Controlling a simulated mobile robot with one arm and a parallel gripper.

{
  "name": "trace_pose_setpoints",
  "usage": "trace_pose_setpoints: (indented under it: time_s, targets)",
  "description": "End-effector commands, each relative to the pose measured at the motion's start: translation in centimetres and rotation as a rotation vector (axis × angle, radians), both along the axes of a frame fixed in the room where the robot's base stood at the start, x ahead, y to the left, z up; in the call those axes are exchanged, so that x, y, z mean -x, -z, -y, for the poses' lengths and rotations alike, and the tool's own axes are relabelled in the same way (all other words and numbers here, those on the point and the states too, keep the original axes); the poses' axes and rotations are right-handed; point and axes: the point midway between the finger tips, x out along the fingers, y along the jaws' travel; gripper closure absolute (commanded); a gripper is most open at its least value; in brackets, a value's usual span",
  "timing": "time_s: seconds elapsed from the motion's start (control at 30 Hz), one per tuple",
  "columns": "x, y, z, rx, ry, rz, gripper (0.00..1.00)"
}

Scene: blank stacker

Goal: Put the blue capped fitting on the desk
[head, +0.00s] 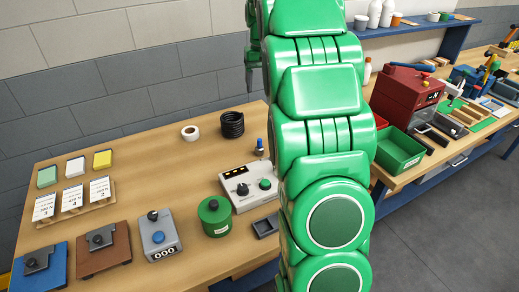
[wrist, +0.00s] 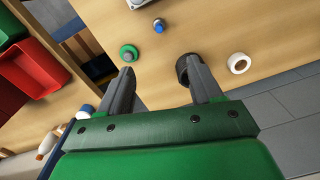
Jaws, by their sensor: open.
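The blue capped fitting (head: 259,147) stands upright on the wooden desk (head: 150,175), just left of my green arm in the head view. In the wrist view the fitting (wrist: 158,26) shows as a small blue cap with a pale lower part, beyond my fingertips. My gripper (wrist: 158,72) is open with nothing between its fingers. It is above the desk and apart from the fitting. My arm hides part of the desk in the head view.
A black coil (head: 232,124) and a white tape roll (head: 190,133) lie left of the fitting. A grey control box (head: 247,188) stands in front of it. A round green-rimmed piece (wrist: 128,53) sits near one fingertip. The desk's middle is clear.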

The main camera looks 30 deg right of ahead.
Motion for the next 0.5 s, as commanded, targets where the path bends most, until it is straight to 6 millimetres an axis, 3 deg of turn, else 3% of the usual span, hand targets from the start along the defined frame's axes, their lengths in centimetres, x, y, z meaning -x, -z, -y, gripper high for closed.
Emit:
trace_pose_setpoints:
  time_s: [0.1,0.5]
  targets:
    - [-0.3,-0.4,-0.1,0.035,-0.053,0.001,0.35]
    - [-0.1,4.2,-0.1,0.028,-0.046,-0.005,0.35]
